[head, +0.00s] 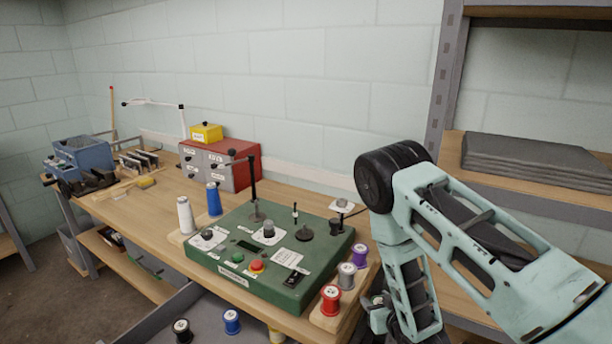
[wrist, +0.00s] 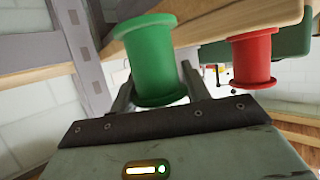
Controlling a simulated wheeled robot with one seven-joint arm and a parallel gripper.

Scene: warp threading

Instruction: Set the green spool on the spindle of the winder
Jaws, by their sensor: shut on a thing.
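The green spool (wrist: 150,58) fills the space between the fingers of my gripper (wrist: 157,85) in the wrist view, and my gripper is shut on it. In the head view my gripper (head: 378,312) is low, right of the table's front right corner, and the green spool is hidden there. The winder (head: 230,272) is a green box on the table with knobs, buttons, labels and upright parts. A thin upright pin (head: 295,213) and a dark round disc with a stub (head: 305,232) stand on its top. I cannot tell which part is the spindle.
Red (head: 330,300), grey (head: 346,276) and purple (head: 359,255) spools stand on a wooden strip between winder and gripper. The red spool also shows in the wrist view (wrist: 253,57). White (head: 185,215) and blue (head: 214,199) spools stand left. A metal shelf post (head: 446,90) rises behind my arm.

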